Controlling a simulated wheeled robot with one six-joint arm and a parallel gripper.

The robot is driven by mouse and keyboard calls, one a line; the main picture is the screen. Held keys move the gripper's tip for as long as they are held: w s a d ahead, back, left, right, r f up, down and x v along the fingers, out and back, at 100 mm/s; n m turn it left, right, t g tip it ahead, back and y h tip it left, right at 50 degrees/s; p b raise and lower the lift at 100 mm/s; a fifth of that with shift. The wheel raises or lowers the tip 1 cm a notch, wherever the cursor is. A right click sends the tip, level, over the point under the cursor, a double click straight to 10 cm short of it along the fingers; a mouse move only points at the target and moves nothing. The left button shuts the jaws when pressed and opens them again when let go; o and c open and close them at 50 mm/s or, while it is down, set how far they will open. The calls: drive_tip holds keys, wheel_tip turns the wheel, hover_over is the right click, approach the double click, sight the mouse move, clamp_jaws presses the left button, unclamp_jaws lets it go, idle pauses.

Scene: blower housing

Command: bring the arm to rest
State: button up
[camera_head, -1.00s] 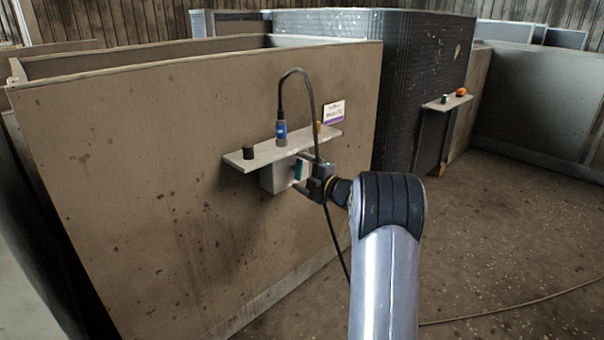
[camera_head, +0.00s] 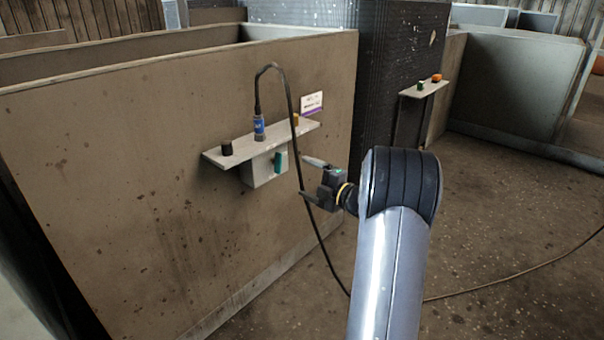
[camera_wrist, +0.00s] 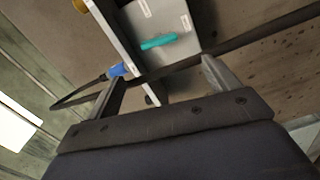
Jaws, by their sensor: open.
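My gripper (camera_head: 308,178) is at the end of my arm in the head view, to the right of a wall-mounted shelf (camera_head: 220,157) and apart from it. Its jaws are open, with nothing seen held between them. In the wrist view the two fingers of my gripper (camera_wrist: 162,78) stand wide apart. Beyond them is a grey box (camera_wrist: 165,22) with a teal handle (camera_wrist: 158,41). In the head view the grey box (camera_head: 259,170) sits under the shelf, its teal handle (camera_head: 280,161) upright.
A black cable (camera_head: 289,100) loops from a blue connector (camera_head: 259,127) on the shelf, passes close to my gripper and runs down to the floor. A black cap (camera_head: 227,148) stands on the shelf. A second shelf (camera_head: 425,90) is farther right. Floor at right is open.

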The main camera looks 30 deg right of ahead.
sight(280, 165)
drive_tip(key=shift+w, duration=0.1)
drive_tip(key=b+x, duration=0.3)
drive_tip(key=x, duration=0.7)
drive_tip(key=shift+w+a, duration=0.15)
drive_tip(key=shift+w, duration=0.2)
drive_tip(key=shift+s, duration=0.15)
